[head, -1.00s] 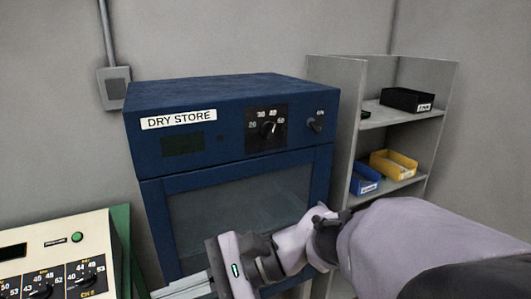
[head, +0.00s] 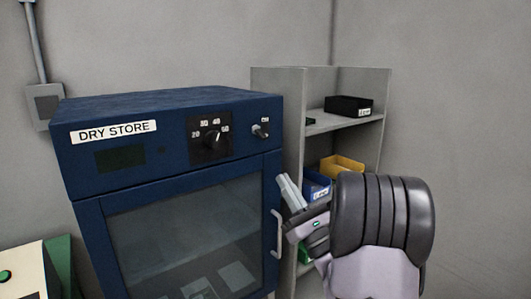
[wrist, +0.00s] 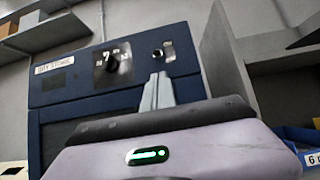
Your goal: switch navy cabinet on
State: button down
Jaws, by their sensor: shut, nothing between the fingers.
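The navy cabinet (head: 175,175) is labelled DRY STORE and stands left of centre in the head view. Its small toggle switch (head: 260,130) sits at the upper right of its front, beside the ON mark. The switch also shows in the wrist view (wrist: 158,54), just above the fingertips. A black dial (head: 211,139) is left of the switch. The small display (head: 120,158) is dark. My gripper (head: 285,180) is shut and empty, apart from the cabinet front in the head view, below and right of the switch. Its fingers show in the wrist view (wrist: 157,90), pointing up toward the switch.
A grey shelf unit (head: 343,123) stands close to the cabinet's right, holding a black bin (head: 348,106), a yellow bin (head: 343,165) and a blue bin (head: 316,186). A vertical handle (head: 277,234) juts from the cabinet door. A cream instrument panel (head: 22,272) is at the lower left.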

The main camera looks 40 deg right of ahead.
aim_at(267, 148)
jog(key=p+x, duration=0.3)
jog(key=x, duration=0.7)
jog(key=shift+r+p, duration=0.1)
jog(key=shift+p, duration=0.25)
jog(key=shift+s+r+g+p, duration=0.15)
jog(key=shift+g+p, duration=0.25)
jog(key=shift+p, duration=0.55)
jog(key=shift+a+r+p, duration=0.1)
jog(key=shift+r+p, duration=0.05)
jog(key=shift+p, duration=0.65)
